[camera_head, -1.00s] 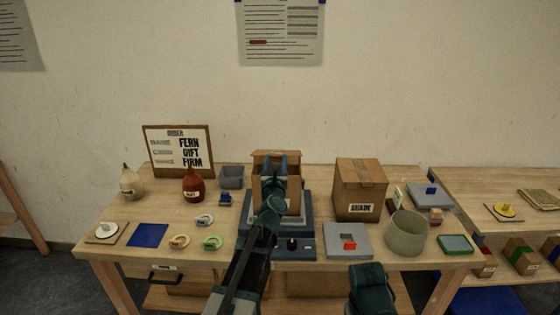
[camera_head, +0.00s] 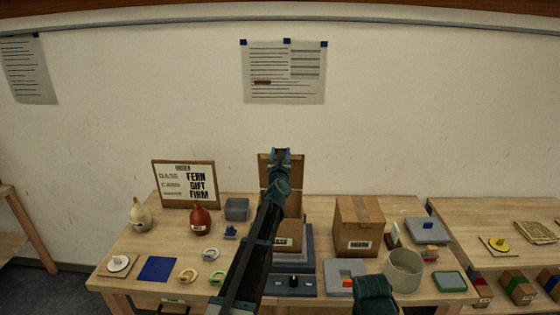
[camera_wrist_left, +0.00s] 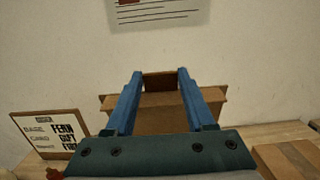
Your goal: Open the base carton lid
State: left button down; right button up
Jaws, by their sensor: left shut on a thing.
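The base carton (camera_head: 290,241) is a brown cardboard box on a dark grey stand in the middle of the table, partly hidden behind my left arm. Its lid (camera_head: 297,172) stands raised, roughly upright, at the back of the carton. My left gripper (camera_head: 281,153) is shut on the lid near its upper edge. In the left wrist view the lid (camera_wrist_left: 158,82) shows between the two blue fingers (camera_wrist_left: 156,88). The carton's inside is mostly hidden by my arm. My right gripper's fingers do not show; only a dark teal part of my right arm is at the bottom edge.
A closed carton (camera_head: 359,222) stands right of the base carton, with a round beige pot (camera_head: 403,270) in front. A red vase (camera_head: 201,220), a cream vase (camera_head: 141,215) and a grey bin (camera_head: 237,209) stand left. An order board (camera_head: 185,184) stands at the back left.

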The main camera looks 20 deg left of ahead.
pick_arm(q)
jog(key=x, duration=0.5)
jog(key=shift+w+a+r, duration=0.15)
jog(key=shift+w+r, duration=0.15)
jog(key=shift+r, duration=0.05)
dwell(0.7)
jog(key=shift+c, duration=1.2)
grip_release()
jog(key=shift+s, duration=0.1)
jog(key=b+v, duration=0.1)
jog(key=v, duration=1.2)
jog(key=shift+s+f, duration=0.2)
jog(key=shift+s, duration=0.05)
